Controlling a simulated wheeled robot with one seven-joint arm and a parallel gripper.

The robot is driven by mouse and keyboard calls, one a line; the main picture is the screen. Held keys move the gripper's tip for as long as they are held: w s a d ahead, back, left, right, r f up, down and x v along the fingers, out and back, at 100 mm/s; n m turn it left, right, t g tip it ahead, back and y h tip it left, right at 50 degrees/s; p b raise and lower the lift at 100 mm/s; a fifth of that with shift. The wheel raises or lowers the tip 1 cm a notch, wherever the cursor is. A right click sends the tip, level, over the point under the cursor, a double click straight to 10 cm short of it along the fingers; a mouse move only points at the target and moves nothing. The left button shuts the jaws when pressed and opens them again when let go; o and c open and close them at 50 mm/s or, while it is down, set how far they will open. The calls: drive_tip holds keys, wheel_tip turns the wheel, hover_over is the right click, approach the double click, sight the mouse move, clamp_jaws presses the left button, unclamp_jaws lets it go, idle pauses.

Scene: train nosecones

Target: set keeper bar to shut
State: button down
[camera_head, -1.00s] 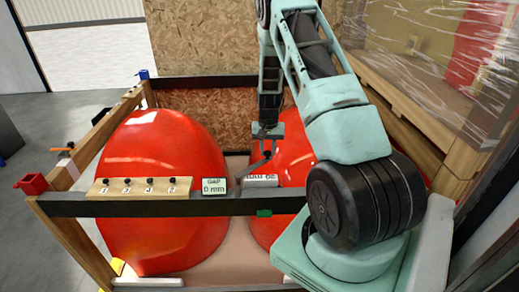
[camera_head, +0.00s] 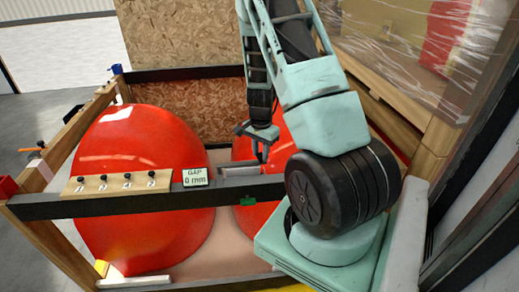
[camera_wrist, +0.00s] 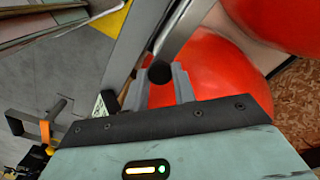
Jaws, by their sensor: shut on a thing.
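A dark bar (camera_head: 120,205) runs across the front of the frame, in front of two red nosecones (camera_head: 140,185). A grey metal piece (camera_head: 238,171) lies along its back edge, right of the white "GAP 0 mm" sign (camera_head: 195,177); I take it to be the keeper bar. My gripper (camera_head: 262,155) is lowered at the right end of this piece. In the wrist view my gripper (camera_wrist: 160,88) is shut on a round black knob (camera_wrist: 159,72) beside the dark bar (camera_wrist: 135,45) and a grey strip (camera_wrist: 184,25). The strip's link to the knob is unclear.
A wooden strip with several black knobs (camera_head: 116,184) sits on the bar at left. A green clip (camera_head: 248,200) is on its front. Wooden rails (camera_head: 70,130) bound the frame. A wrapped crate (camera_head: 400,55) stands at the back right.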

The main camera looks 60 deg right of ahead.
drive_tip(key=shift+s+a, duration=0.1)
drive_tip(key=shift+a, duration=0.05)
idle(0.3)
drive_tip(key=c, duration=1.1)
unclamp_jaws()
drive_tip(key=shift+r, duration=0.1)
drive_tip(key=shift+r, duration=0.25)
wheel_tip(320, 180, up, 17)
drive_tip(key=shift+f+b, duration=0.1)
drive_tip(key=shift+b, duration=0.5)
